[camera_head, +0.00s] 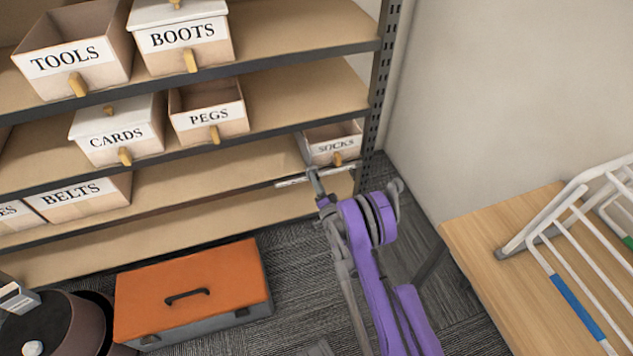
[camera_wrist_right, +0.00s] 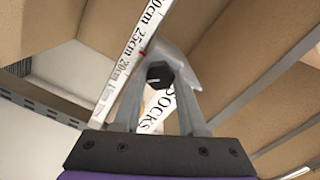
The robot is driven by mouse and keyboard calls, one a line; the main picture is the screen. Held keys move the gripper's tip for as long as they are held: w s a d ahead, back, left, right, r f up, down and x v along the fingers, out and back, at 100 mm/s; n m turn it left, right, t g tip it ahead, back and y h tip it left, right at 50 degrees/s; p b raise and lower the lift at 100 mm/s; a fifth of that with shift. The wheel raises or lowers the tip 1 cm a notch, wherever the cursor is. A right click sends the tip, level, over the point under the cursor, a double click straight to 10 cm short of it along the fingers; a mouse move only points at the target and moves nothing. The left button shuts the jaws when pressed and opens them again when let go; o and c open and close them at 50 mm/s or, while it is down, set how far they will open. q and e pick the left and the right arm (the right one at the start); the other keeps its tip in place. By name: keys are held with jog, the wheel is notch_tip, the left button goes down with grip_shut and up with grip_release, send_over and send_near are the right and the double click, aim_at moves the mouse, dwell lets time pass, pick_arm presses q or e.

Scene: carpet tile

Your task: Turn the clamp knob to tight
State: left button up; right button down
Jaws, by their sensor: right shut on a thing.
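A pale bar with a printed centimetre scale (camera_head: 293,181) runs along the front of a lower shelf at the right; in the right wrist view the scale (camera_wrist_right: 128,65) crosses at a slant, with a small red mark near 25 cm. A dark, faceted clamp knob (camera_wrist_right: 160,74) sits beside the scale, against a light grey clamp body (camera_wrist_right: 184,72). My right gripper (camera_head: 315,178) reaches up to the bar. In the right wrist view its fingers (camera_wrist_right: 159,82) are shut on the knob, one on each side. In the head view the knob is too small to make out. My left gripper is out of view.
A SOCKS bin (camera_head: 331,143) stands just behind the bar. Other labelled bins, such as PEGS (camera_head: 209,114) and CARDS (camera_head: 117,135), fill the shelves. An orange-lidded box (camera_head: 190,280) is on the carpet; a wooden table (camera_head: 480,240) with a white rack (camera_head: 575,235) is at right.

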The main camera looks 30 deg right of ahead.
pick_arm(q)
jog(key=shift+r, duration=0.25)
pick_arm(e)
jog(key=m, duration=0.7)
dwell(0.5)
jog(key=shift+c, duration=2.3)
grip_release()
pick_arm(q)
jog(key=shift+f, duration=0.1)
pick_arm(e)
jog(key=shift+f, duration=0.1)
